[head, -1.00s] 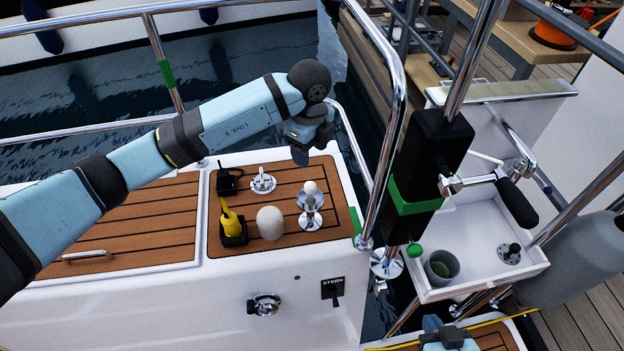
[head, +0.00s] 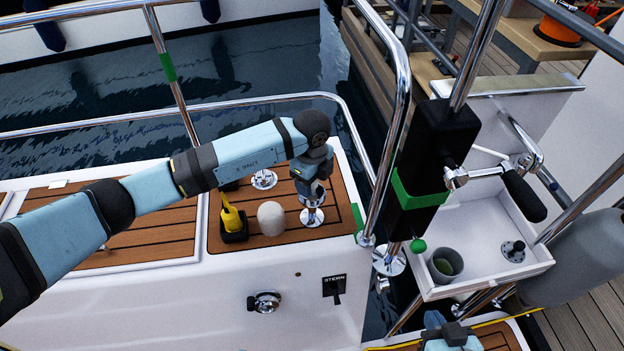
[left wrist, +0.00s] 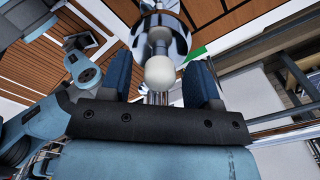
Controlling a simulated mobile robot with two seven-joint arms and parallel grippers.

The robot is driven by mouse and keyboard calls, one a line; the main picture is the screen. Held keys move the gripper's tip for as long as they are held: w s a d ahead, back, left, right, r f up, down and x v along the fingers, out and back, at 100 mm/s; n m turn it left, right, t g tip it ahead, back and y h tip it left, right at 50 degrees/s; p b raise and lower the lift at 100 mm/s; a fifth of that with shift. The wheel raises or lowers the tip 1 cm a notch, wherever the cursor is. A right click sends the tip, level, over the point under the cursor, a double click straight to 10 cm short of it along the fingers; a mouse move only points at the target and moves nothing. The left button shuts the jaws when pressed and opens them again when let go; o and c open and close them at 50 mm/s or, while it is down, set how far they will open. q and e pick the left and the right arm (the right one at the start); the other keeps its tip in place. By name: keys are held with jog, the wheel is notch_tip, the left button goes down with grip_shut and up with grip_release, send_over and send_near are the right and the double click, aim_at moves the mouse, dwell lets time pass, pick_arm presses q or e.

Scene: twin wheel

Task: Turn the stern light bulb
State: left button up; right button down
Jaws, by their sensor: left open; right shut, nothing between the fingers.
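The white stern light bulb (left wrist: 160,72) sits upright in its chrome fitting (left wrist: 146,38) in the left wrist view. My left gripper (left wrist: 160,62) is open, with one dark blue finger on each side of the bulb and a visible gap to each. In the head view, my left gripper (head: 312,188) hangs over the chrome light base (head: 312,216) and hides the bulb. A white dome-shaped cover (head: 271,218) stands on the teak deck just left of the base. My right gripper (head: 450,336), partly cut off at the bottom edge, is shut and empty.
A yellow-handled tool in a black holder (head: 233,222) stands left of the dome. A chrome deck fitting (head: 264,179) lies behind it. A steel rail (head: 388,150) rises right of the light. A STERN switch (head: 334,288) is on the white front panel.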

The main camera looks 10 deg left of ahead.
pick_arm(q)
jog(key=c, duration=0.9)
